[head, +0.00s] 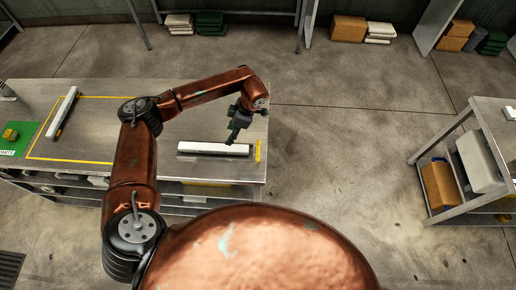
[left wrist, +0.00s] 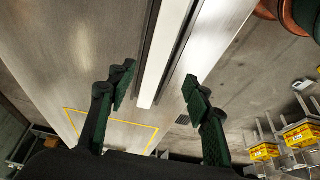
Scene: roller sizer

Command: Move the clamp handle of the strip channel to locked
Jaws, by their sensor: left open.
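A long white bar, apparently the strip channel (head: 215,148), lies along the right end of the metal bench. My left gripper (head: 235,132) is just above and behind its right part, pointing down. In the left wrist view the white bar with dark edges (left wrist: 163,50) runs lengthwise between the two spread fingers of my left gripper (left wrist: 159,80). The fingers are open with nothing gripped; I cannot tell whether they touch the bar. I cannot make out the clamp handle or its position. My right gripper is not in view.
A second pale bar (head: 61,112) lies at the bench's left, by a yellow-outlined area. A green mat (head: 21,143) with a yellow object (head: 10,134) is at the far left. A yellow label (head: 258,150) sits at the bench's right edge. A shelf rack (head: 462,120) stands apart at right.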

